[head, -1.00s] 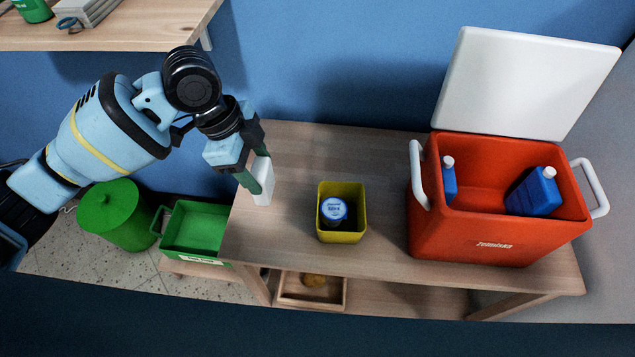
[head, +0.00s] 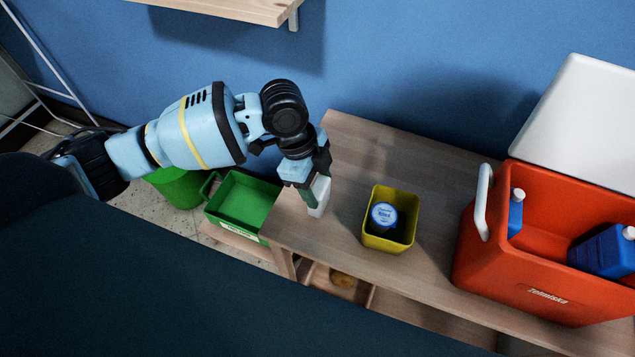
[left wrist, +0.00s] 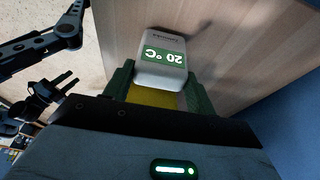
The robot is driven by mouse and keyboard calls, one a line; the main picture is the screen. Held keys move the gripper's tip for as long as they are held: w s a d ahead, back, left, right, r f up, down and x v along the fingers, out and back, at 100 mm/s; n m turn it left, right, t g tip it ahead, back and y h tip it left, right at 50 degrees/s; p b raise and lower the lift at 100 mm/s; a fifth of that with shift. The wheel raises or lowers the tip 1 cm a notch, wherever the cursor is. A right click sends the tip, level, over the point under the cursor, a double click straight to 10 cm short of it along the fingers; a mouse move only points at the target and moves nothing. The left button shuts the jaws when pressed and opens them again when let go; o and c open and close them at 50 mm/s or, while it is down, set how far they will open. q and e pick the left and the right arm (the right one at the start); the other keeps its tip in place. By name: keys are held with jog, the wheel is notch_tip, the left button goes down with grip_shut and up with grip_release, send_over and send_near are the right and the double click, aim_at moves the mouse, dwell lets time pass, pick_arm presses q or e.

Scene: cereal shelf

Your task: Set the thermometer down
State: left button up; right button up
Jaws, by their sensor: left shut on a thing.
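The thermometer (left wrist: 162,52) is a small white block with a green display reading 20 °C, seen in the left wrist view. In the head view the white thermometer (head: 320,194) shows between the fingers of my left gripper (head: 314,200). My left gripper, also in the left wrist view (left wrist: 158,92), is shut on it. It is over the left end of the wooden table (head: 345,150). I cannot tell whether the thermometer's underside touches the tabletop. My right gripper is not clearly seen in the head view.
A yellow bin (head: 376,243) with a blue-lidded tub (head: 383,215) stands right of the gripper. An open red cooler (head: 535,290) with blue bottles stands farther right. A green crate (head: 243,205) sits lower at left. A wall shelf (head: 250,10) is above. Tabletop behind the bin is clear.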

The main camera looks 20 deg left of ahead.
pick_arm(q)
jog(key=shift+f, duration=0.25)
jog(key=shift+f, duration=0.15)
jog(key=o, duration=1)
jog(key=p+v, duration=0.1)
jog(key=v, duration=1.1)
